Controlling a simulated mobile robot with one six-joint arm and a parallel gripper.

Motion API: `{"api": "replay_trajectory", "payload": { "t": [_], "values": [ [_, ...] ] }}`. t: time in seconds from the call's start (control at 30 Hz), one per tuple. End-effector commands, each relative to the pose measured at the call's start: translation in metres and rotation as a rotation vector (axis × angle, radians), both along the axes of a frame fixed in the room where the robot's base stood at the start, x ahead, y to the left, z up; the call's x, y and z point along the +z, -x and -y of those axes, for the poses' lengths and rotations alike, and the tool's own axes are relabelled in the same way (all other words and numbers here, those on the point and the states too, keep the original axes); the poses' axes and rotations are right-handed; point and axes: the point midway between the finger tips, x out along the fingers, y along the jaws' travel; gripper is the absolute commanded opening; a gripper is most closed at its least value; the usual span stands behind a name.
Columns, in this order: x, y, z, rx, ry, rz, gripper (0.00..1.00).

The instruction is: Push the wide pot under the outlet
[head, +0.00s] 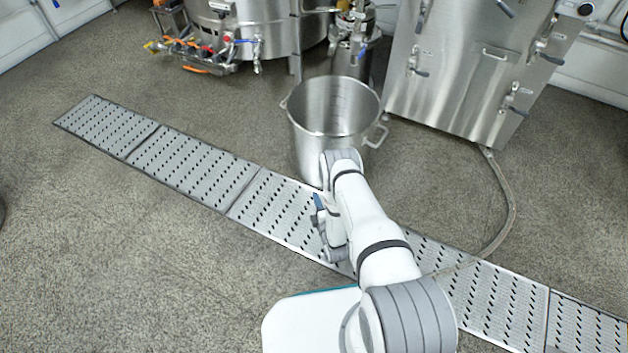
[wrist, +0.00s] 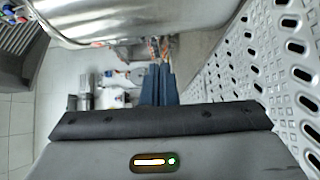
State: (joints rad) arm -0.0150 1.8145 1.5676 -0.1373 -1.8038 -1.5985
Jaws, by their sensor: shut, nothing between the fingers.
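The wide pot (head: 308,140) is an open steel pot with side handles, standing upright on the floor at the far edge of the drain grating. Its steel wall also fills the top of the wrist view (wrist: 135,18). My gripper (head: 318,203) is low over the grating, on the near side of the pot. Its blue fingers (wrist: 160,85) are together with nothing between them. I cannot tell whether they touch the pot. A valve spout (head: 257,62) hangs from the large tank, left of and behind the pot. Which fitting is the outlet is not clear; my arm hides part of the pot's base.
A large steel tank (head: 225,25) with hoses and a smaller steel machine (head: 352,45) stand behind the pot. A steel cabinet (head: 465,65) is at the right, with a hose (head: 511,205) on the floor. The metal grating (head: 195,165) crosses the floor. Floor left of the pot is clear.

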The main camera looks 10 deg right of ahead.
Motion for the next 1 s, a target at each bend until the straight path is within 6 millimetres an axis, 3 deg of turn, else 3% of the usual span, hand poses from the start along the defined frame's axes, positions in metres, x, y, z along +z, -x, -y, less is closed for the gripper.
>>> {"api": "replay_trajectory", "payload": {
  "t": [0.17, 0.6, 0.73, 1.0],
  "values": [
    [-0.004, -0.011, -0.003, 0.002, 0.006, 0.012, 0.00],
    [-0.006, -0.100, -0.017, 0.003, 0.004, 0.011, 0.00],
    [-0.006, -0.115, -0.002, 0.000, 0.004, 0.009, 0.00],
    [-0.003, -0.128, 0.007, 0.002, 0.004, 0.007, 0.00]
  ]
}}
